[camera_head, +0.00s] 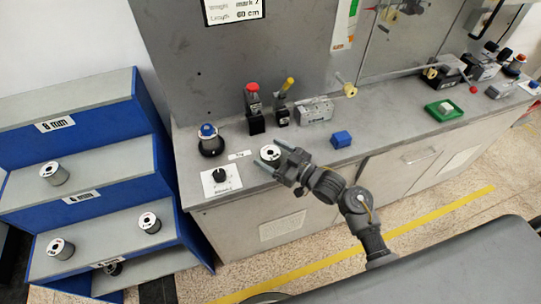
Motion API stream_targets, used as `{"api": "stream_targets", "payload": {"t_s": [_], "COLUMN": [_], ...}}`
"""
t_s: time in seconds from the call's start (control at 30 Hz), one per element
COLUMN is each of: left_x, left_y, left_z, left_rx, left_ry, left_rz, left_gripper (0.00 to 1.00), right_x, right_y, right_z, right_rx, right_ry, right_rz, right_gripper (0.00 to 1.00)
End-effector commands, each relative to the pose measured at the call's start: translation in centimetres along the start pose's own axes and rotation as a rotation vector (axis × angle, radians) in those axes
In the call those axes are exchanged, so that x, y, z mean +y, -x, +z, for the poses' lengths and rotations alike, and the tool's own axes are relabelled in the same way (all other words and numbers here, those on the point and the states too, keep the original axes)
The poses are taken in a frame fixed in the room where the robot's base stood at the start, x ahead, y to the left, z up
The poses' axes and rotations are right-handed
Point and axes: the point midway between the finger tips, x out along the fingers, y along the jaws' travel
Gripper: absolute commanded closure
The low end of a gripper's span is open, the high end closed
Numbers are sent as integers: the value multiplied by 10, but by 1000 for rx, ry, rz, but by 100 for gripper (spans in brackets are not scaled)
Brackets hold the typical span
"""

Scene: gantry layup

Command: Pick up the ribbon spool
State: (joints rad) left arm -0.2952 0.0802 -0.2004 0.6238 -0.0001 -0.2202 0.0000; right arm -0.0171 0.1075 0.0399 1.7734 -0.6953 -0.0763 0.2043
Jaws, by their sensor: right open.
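A ribbon spool (270,152), white-faced with a dark centre, is on the grey bench near its front edge. My right gripper (267,153) comes in from the lower right with its two fingers apart. The spool shows between the fingertips; I cannot tell whether either finger touches it or how far above the bench they are. More spools are on the blue stepped rack at left: one on the 4 mm step (54,173), one at the lower right (149,222) and one at the lower left (60,248). My left gripper is not in view.
On the bench (375,140), a dial plate (221,180) and a blue-topped knob (210,140) lie left of the gripper. Red (254,108) and yellow (284,100) levers stand behind. A blue block (341,139) is to the right, a green tray (444,109) farther right.

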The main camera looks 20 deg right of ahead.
Motion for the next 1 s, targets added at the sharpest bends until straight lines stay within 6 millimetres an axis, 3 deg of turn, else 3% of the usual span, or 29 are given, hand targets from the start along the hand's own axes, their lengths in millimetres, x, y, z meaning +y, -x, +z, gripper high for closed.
{"api": "stream_targets", "payload": {"t_s": [0.2,0.43,0.9,1.0], "left_x": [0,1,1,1], "left_y": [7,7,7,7], "left_z": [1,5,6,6], "left_rx": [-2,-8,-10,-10], "left_ry": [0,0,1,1], "left_rz": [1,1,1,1], "left_gripper": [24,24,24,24], "right_x": [0,0,0,0], "right_y": [-22,-23,-23,-23], "right_z": [0,0,0,-1], "right_rx": [0,-1,-1,2], "right_ry": [-1,1,0,1], "right_rz": [0,0,0,1], "right_gripper": [20,20,80,81]}}
